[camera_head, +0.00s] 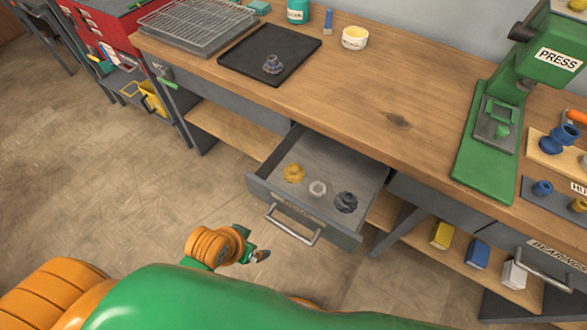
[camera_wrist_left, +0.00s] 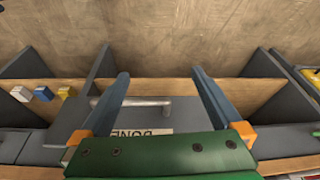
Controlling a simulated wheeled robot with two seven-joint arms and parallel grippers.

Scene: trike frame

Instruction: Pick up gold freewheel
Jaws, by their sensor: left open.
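The gold freewheel (camera_head: 293,173) lies in the open drawer (camera_head: 318,151), toward its left side, in the head view. A silver-white part (camera_head: 317,189) and a dark toothed part (camera_head: 346,201) lie to its right in the same drawer. My left gripper (camera_head: 260,256) is in front of the drawer, to the lower left of its handle (camera_head: 291,224) and apart from the freewheel. In the left wrist view, its two fingers (camera_wrist_left: 160,73) are spread wide with nothing between them. The freewheel is not visible in that view. My right gripper is not in view.
A black tray (camera_head: 290,66) with a grey part (camera_head: 273,64) and a wire rack (camera_head: 197,22) are on the bench. A green press (camera_head: 487,145) stands at right. Small boxes (camera_head: 476,254) sit on the lower shelf. The bench's middle is clear.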

